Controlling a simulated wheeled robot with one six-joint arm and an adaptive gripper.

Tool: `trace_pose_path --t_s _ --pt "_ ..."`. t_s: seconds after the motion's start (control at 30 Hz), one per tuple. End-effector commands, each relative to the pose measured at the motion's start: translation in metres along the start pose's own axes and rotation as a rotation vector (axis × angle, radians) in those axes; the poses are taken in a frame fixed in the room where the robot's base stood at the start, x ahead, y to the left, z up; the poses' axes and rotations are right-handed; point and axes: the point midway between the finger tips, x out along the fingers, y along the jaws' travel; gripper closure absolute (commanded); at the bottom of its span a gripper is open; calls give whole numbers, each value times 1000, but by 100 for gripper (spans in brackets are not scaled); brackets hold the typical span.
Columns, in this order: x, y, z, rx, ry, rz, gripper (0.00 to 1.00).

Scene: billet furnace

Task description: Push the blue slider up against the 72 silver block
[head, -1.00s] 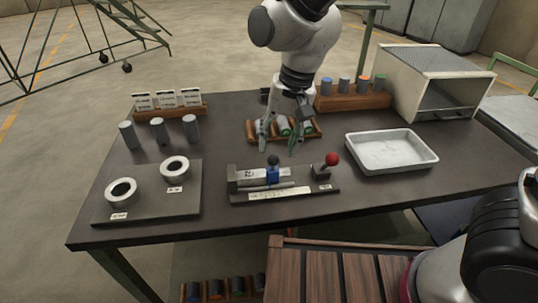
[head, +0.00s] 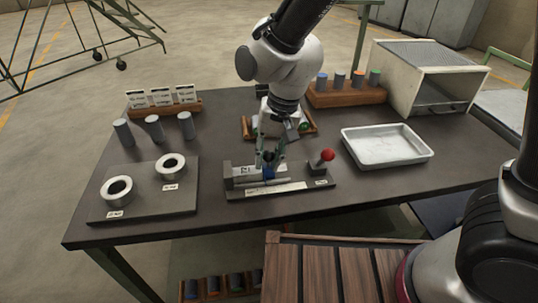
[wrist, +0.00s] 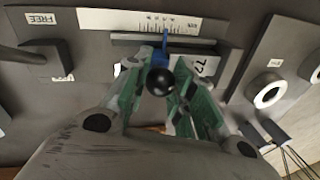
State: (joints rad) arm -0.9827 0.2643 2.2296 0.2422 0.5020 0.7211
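The blue slider (head: 268,173) sits on the rail of the grey fixture at the table's front middle. Its round black knob (wrist: 160,81) is in the middle of the wrist view. The silver block (head: 244,173) is left of the slider in the head view; its 72 label (wrist: 202,67) shows right of the slider in the wrist view. My gripper (head: 270,157) is down over the slider, one green-padded finger on each side of the knob. The fingers are apart and do not appear closed on it. Whether slider and block touch is hard to tell.
A red-knobbed lever (head: 327,156) stands at the fixture's right end. A white tray (head: 386,160) lies to the right, and a plate with two rings (head: 117,190) to the left. Racks and a metal box (head: 425,80) stand behind.

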Motion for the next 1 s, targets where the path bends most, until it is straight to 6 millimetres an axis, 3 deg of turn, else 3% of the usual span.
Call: trace_pose_path --t_s 0.37,0.4,0.53,0.87,1.0 --pt "2 -2 2 1 -4 5 100" --pt "2 -2 2 1 -4 5 74" --pt "3 -2 2 1 -4 5 53" --pt "1 -2 2 1 -3 3 53" --pt "-12 -3 1 0 -1 0 53"
